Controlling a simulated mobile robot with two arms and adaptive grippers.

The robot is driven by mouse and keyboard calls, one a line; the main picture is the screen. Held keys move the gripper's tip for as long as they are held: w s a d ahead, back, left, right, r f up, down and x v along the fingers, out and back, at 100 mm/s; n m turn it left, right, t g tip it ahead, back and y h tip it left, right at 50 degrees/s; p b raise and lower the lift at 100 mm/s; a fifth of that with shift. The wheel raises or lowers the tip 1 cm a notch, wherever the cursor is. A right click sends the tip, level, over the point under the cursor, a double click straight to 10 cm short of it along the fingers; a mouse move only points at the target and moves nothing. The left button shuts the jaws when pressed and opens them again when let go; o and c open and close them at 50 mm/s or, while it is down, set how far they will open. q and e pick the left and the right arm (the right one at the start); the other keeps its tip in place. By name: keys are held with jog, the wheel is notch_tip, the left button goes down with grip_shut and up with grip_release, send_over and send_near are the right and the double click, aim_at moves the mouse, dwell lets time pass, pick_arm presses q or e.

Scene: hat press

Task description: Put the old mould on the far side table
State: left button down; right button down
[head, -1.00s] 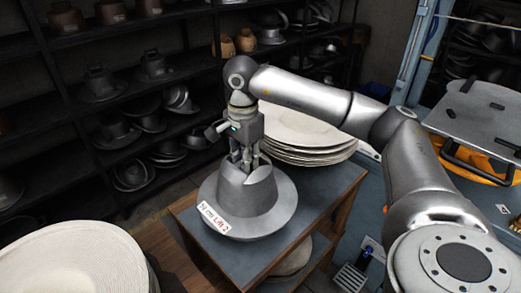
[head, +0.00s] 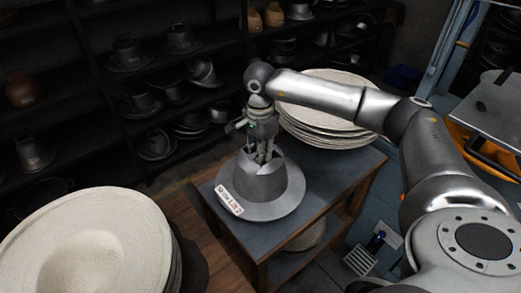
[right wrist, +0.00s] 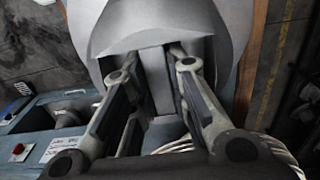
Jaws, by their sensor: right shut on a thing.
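The old mould (head: 262,187) is a grey metal hat form with a wide brim and a white label with red writing on its front left. It is over the front part of a side table (head: 335,188) with a blue-grey top. I cannot tell whether its brim touches the top. My right gripper (head: 265,157) comes down from above and is shut on the middle of the mould's crown. My left gripper is not in view.
A stack of pale hat blanks (head: 330,118) stands on the table's back part, close behind the mould. Another pale stack (head: 75,245) is at the lower left. Dark shelves (head: 90,95) with several moulds line the back. A blue machine frame (head: 445,60) stands right.

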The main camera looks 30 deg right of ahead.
jog(key=shift+w, duration=0.1)
jog(key=c, duration=1.4)
grip_release()
jog(key=shift+r, duration=0.2)
notch_tip(320, 180, up, 12)
jog(key=b, duration=0.2)
jog(key=shift+f+b, duration=0.1)
jog(key=shift+b, duration=0.3)
